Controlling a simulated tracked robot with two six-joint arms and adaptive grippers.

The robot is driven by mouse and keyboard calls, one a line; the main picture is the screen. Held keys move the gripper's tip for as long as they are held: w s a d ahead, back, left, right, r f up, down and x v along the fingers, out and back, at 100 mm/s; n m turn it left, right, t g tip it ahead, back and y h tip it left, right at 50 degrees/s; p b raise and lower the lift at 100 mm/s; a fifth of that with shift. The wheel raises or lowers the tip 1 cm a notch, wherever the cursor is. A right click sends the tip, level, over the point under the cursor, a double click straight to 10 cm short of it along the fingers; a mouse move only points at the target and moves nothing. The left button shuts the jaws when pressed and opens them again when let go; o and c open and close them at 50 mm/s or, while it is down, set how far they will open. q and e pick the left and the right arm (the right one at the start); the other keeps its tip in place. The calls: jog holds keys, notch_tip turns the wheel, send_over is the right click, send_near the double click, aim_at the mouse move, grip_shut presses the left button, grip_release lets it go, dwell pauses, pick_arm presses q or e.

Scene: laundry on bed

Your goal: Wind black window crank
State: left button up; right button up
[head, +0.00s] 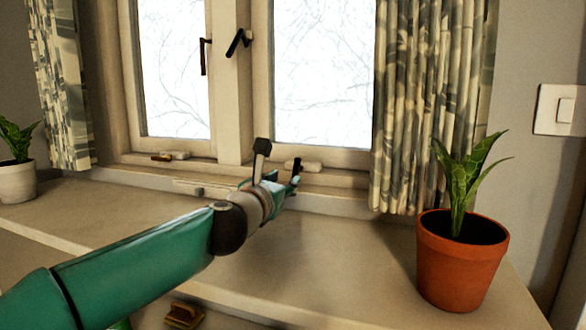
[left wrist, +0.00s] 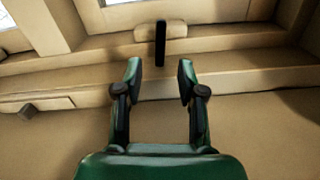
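The black window crank (left wrist: 160,45) shows in the left wrist view as a thin black bar hanging down from a pale mount on the window sill frame. In the head view its pale mount (head: 306,166) sits at the foot of the right window, and the bar cannot be told apart from my gripper there. My left gripper (head: 280,156) is open and empty in front of it. In the left wrist view the crank's lower end is in line with the gap between the fingertips (left wrist: 160,70). I cannot tell how far apart they are in depth.
A second crank (head: 163,157) with a brownish handle sits under the left window. Two dark window handles (head: 238,43) are higher up. A potted plant (head: 462,258) stands on the counter at right, another (head: 17,180) at left. The counter between is mostly clear. A patterned curtain (head: 425,110) hangs at right.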

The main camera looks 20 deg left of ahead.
aim_at(295, 172)
pick_arm(q)
jog(key=w+p, duration=0.3)
jog(key=w, duration=0.5)
jog(key=shift+w+d, duration=0.15)
jog(key=shift+w, duration=0.1)
